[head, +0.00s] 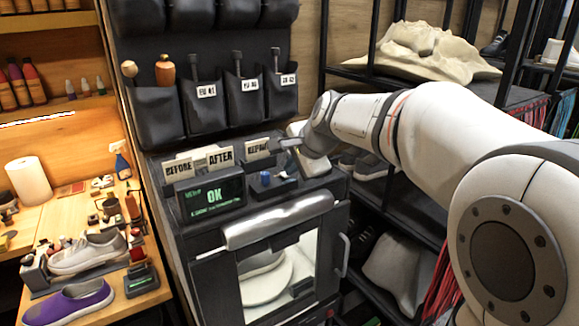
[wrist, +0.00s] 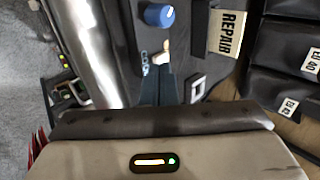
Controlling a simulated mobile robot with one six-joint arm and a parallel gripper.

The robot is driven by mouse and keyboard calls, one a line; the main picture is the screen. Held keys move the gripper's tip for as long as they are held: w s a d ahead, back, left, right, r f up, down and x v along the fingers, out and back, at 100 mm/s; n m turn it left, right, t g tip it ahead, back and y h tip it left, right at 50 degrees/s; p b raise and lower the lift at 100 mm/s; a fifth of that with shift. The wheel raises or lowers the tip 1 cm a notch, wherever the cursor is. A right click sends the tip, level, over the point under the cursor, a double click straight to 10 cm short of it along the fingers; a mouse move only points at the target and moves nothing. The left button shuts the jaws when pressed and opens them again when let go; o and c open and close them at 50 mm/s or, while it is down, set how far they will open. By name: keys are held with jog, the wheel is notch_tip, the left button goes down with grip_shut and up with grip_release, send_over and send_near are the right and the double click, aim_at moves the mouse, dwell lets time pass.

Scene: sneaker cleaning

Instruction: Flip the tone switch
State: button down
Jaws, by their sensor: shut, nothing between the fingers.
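A small pale lever, which looks like the tone switch (wrist: 162,52), sits on the dark control panel (wrist: 125,40) in the wrist view. A blue knob (wrist: 159,15) is beside it on the same panel, and it also shows in the head view (head: 266,178). My gripper (wrist: 158,72) is shut and empty, its dark fingertips right by the lever; I cannot tell whether they touch it. In the head view my gripper (head: 286,146) is above the panel, dark and small. Which way the lever is set is unclear.
The cabinet's green display (head: 212,196) reads OK. BEFORE, AFTER and REPAIR cards (head: 220,157) stand behind the panel. A padded silver bar (head: 278,220) runs along the front above a glass door. Tool pouches (head: 205,107) hang behind. A workbench with shoes (head: 88,252) is left.

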jog(key=s+f+b+v, duration=0.1)
jog(key=b+v, duration=0.1)
jog(key=v, duration=1)
jog(key=shift+d+r, duration=0.25)
jog(key=shift+d, duration=0.2)
jog(key=shift+s, duration=0.2)
